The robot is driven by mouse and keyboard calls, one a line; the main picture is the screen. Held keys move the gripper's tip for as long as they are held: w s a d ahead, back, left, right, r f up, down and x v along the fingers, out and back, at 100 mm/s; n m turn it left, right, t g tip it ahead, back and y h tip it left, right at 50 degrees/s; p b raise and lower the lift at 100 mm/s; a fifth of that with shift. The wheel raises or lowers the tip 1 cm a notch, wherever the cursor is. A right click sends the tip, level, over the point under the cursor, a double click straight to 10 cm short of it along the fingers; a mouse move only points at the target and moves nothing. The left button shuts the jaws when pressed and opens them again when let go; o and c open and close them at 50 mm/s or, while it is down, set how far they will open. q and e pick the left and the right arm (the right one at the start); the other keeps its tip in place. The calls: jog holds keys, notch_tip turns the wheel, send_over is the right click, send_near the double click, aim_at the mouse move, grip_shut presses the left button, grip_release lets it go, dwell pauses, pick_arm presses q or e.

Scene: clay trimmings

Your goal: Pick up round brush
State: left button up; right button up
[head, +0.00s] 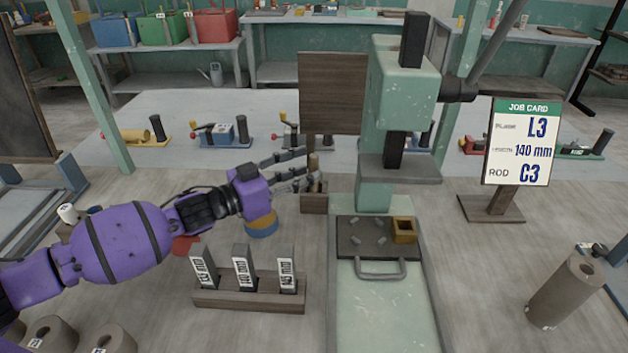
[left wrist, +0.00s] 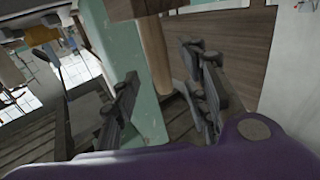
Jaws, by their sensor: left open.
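The round brush (head: 314,162) looks like a slim upright wooden cylinder standing at a small dark wooden block (head: 314,204), left of the green press. Its lower part is partly hidden by my fingers. My left gripper (head: 301,169) reaches in from the left, with its dark fingers spread around or beside the brush. In the left wrist view, the brown brush handle (left wrist: 153,48) shows between the two open fingers, with visible gaps to both. I cannot tell whether either finger touches it. My right gripper is in neither view.
A green press (head: 403,95) stands just right of the brush, a brown board (head: 332,92) behind it. A rack with upright numbered blocks (head: 248,299) stands in front. A tray (head: 345,246) with small grey pieces lies on the press base. A job card (head: 521,141) stands at right.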

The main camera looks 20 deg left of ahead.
aim_at(314, 167)
pick_arm(q)
jog(key=x, duration=0.3)
jog(key=shift+w+f, duration=0.1)
jog(key=shift+w, duration=0.1)
jog(key=shift+s, duration=0.1)
jog(key=shift+c, duration=0.5)
grip_shut()
notch_tip(314, 167, up, 10)
jog(key=shift+r+p, duration=0.1)
jog(key=shift+p, duration=0.2)
